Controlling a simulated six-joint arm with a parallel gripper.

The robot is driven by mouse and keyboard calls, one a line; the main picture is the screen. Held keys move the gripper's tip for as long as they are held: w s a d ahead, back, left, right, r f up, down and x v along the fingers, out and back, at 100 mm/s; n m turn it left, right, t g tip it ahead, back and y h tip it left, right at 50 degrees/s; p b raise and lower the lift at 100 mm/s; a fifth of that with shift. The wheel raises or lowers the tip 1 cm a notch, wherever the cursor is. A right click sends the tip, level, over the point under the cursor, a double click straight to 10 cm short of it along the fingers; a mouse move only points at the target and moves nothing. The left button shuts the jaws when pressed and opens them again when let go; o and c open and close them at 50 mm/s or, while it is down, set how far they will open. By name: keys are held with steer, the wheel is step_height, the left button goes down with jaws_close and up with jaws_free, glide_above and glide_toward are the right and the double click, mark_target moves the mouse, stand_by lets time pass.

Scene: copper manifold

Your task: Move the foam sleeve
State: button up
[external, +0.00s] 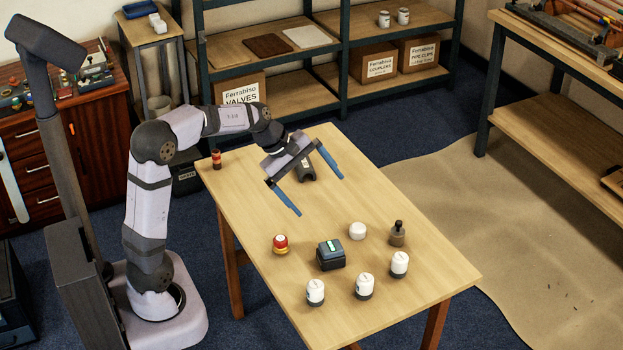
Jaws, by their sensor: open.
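A dark grey, tube-like piece (308,173), which looks like the foam sleeve, is at the far part of the wooden table. It is partly hidden behind my gripper, so its full length and exact pose cannot be told. My gripper (320,195) is open, with its two blue fingers spread wide and nothing between the tips. It hangs above the table, tilted, with the dark piece showing between the finger bases. I cannot tell the exact height of the fingers above the table.
A red-and-black piece (216,159) stands at the far left corner.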

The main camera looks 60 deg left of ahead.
steer(key=w+a+n+t+y+b, duration=0.2)
steer(key=w+a+n+t+b, duration=0.35)
steer(key=a+n, duration=0.85)
steer(key=w+a+n+t+y+b, duration=0.25)
steer(key=a+n+b, duration=0.3)
steer(key=a, duration=1.35)
steer(key=p, duration=0.1)
glide_toward(304, 163)
steer(key=w, duration=0.1)
steer(key=w+f, duration=0.1)
steer(key=w+a, duration=0.1)
steer(key=shift+a+f+g, duration=0.1)
steer(key=shift+f+g, duration=0.2)
steer(key=shift+f, duration=0.45)
steer(key=shift+w, duration=0.2)
steer(key=shift+p+x, duration=0.65)
steer(key=shift+x, duration=2.85)
